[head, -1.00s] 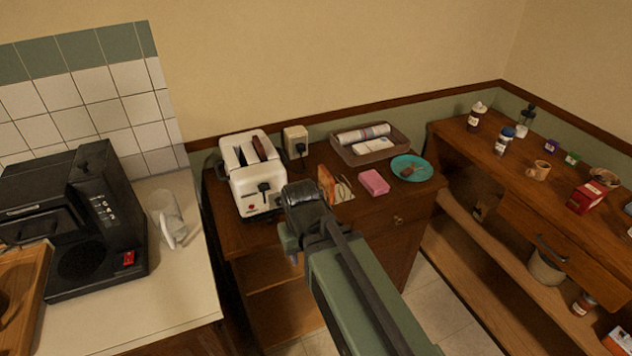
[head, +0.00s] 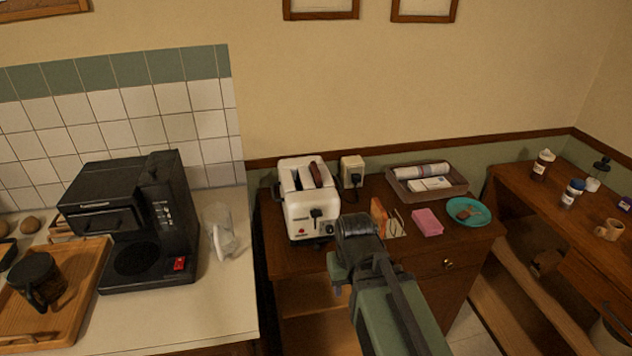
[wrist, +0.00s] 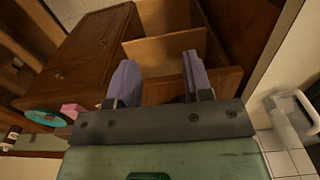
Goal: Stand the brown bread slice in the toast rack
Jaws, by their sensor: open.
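A dark brown slice (head: 315,174) stands upright in a slot of the white toaster (head: 311,219), its top edge showing; it looks like the brown bread slice. A small thin-wire rack (head: 396,224), apparently the toast rack, is on the wooden cabinet right of the toaster. An orange-brown flat piece (head: 378,216) stands at its left end; whether inside or beside it I cannot tell. My gripper (head: 338,284) is in front of the cabinet, below and right of the toaster. In the wrist view my gripper (wrist: 160,62) is open and empty, fingers apart above the cabinet's open shelves.
A pink block (head: 426,222), a teal plate (head: 484,218) with a brown item and a tray (head: 456,187) with papers stand right of the rack. A black coffee machine (head: 130,220) and a clear jug (head: 219,230) are left.

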